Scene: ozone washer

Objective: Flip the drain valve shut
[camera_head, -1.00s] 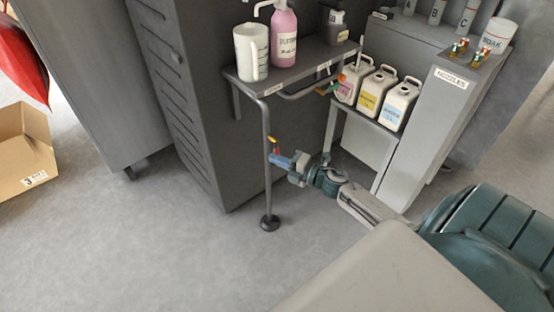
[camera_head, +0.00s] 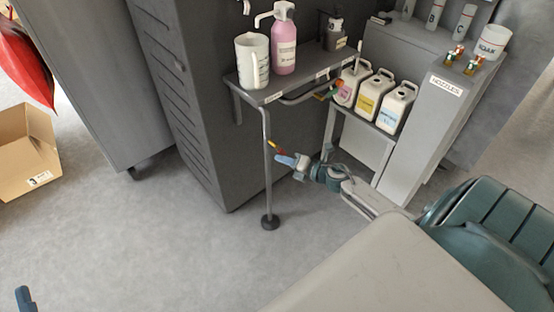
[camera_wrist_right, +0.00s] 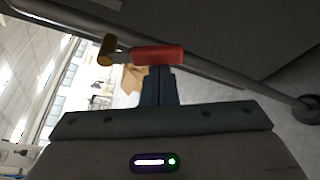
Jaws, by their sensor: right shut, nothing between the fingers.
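A small valve with a red and yellow lever (camera_head: 273,145) is beside the metal table leg in the head view, just above my right fingertips. In the right wrist view its red handle (camera_wrist_right: 158,55) lies nearly level, with a brass end (camera_wrist_right: 107,50) to its left. My right gripper (camera_head: 285,160) is shut and empty, and its blue fingers (camera_wrist_right: 157,80) reach right up to the red handle. I cannot tell whether they touch. Only a blue tip of what looks like my left gripper (camera_head: 25,298) shows at the bottom left.
A grey side table (camera_head: 290,82) carries a white jug (camera_head: 251,62) and a pink bottle (camera_head: 284,45). White jerrycans (camera_head: 370,97) stand at right. A cardboard box (camera_head: 25,150) lies far left. The front floor is clear.

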